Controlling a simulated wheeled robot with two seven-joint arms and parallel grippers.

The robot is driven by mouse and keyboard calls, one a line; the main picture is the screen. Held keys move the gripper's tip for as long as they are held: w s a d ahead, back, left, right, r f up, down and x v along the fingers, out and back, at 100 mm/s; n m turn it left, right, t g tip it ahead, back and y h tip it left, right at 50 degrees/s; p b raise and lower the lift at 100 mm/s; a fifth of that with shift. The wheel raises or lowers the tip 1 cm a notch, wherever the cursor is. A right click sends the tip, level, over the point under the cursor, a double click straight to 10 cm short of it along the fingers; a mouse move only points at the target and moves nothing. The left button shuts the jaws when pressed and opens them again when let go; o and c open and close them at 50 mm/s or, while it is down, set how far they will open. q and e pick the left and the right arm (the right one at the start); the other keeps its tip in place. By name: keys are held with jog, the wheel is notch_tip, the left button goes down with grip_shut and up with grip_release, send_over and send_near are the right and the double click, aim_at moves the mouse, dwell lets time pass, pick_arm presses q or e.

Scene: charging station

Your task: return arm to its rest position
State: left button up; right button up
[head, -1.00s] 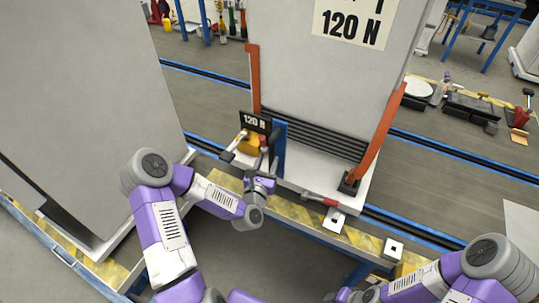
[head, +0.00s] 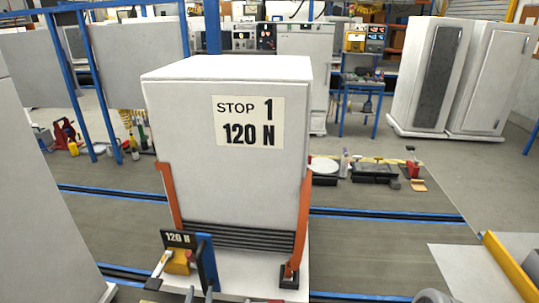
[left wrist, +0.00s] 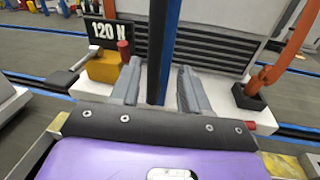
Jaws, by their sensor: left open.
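My left gripper (head: 199,294) shows only as fingertips at the bottom edge of the head view. In the left wrist view its two grey fingers (left wrist: 160,88) are apart, with nothing visibly clamped. A blue post (left wrist: 156,50) appears between them; I cannot tell whether they touch it. The post (head: 207,262) also shows in the head view, next to the black "120 N" sign (head: 178,239). Most of my left arm is out of the head view. My right gripper is not in view.
A white cabinet (head: 225,110) labelled "STOP 1 120 N" stands ahead, with orange bars (head: 302,225). A yellow block (left wrist: 104,67) sits left of the post. Another pale panel (head: 40,200) is at the left. Blue floor rails (head: 385,214) run past the cabinet.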

pick_arm(q)
jog(key=s+d+f+m+g+h+p, duration=0.1)
jog(key=s+d+f+m+g+h, duration=0.25)
jog(key=d+f+m, duration=0.4)
jog(key=s+d+f+m+g+h+p, duration=0.1)
jog(key=s+d+f+m+g+h, duration=0.3)
jog(key=m, duration=0.7)
jog(key=s+d+f+m+g+p, duration=0.1)
jog(key=s+f+m+g, duration=0.2)
jog(key=s+m, duration=0.4)
jog(key=s+d+f+m+g+y, duration=0.1)
jog(key=s+d+f+m+g, duration=0.1)
jog(key=s+m+g, duration=0.4)
jog(key=shift+s+d+f+m+p, duration=0.2)
jog(key=shift+s+f+m+p, duration=0.35)
jog(key=shift+m, duration=0.6)
jog(key=shift+f, duration=0.2)
jog(key=shift+c, duration=0.3)
